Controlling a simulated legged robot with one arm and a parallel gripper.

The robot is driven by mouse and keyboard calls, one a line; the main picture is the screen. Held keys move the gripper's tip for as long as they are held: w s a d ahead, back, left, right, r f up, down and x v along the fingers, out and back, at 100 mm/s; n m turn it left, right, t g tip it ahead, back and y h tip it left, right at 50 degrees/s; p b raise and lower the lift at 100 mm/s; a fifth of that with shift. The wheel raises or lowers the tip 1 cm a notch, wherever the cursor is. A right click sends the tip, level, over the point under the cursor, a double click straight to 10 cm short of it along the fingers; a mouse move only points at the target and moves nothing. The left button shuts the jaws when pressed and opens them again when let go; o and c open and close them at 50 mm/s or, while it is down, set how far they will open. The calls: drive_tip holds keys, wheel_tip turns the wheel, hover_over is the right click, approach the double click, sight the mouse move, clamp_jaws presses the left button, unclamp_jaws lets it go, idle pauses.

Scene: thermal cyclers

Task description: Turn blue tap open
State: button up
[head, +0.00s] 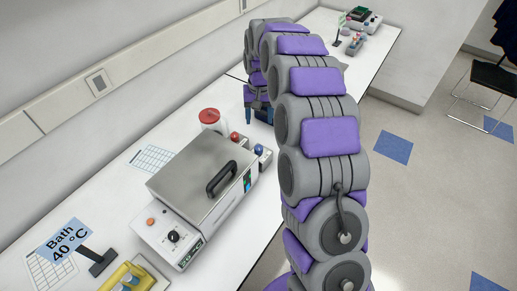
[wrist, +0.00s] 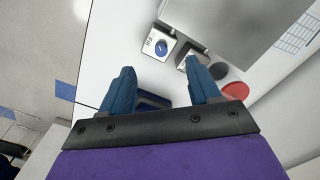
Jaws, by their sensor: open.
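The blue tap (head: 259,149) is a round blue knob on a small block at the far end of a steel water bath (head: 203,178). It also shows in the wrist view (wrist: 161,47), just past the fingertips and between their lines. The red tap (head: 234,137) sits to its left in the head view; in the wrist view the right finger mostly hides its block. In the head view my gripper (head: 259,117) is beyond the taps, partly hidden by my arm.
A white container with a red lid (head: 209,115) stands beside the taps, close to my right finger in the wrist view (wrist: 232,83). The bath has a black lid handle (head: 221,179). A "Bath 40 °C" sign (head: 66,242) stands at the near left.

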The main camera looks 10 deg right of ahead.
approach(259, 148)
drive_tip(key=shift+m, duration=0.3)
wheel_tip(259, 148, down, 10)
drive_tip(key=b, duration=0.4)
drive_tip(key=shift+s+a+r, duration=0.15)
drive_tip(key=shift+a+r, duration=0.05)
drive_tip(key=shift+c, duration=0.4)
drive_tip(key=c, duration=1)
drive_tip(key=shift+o, duration=0.2)
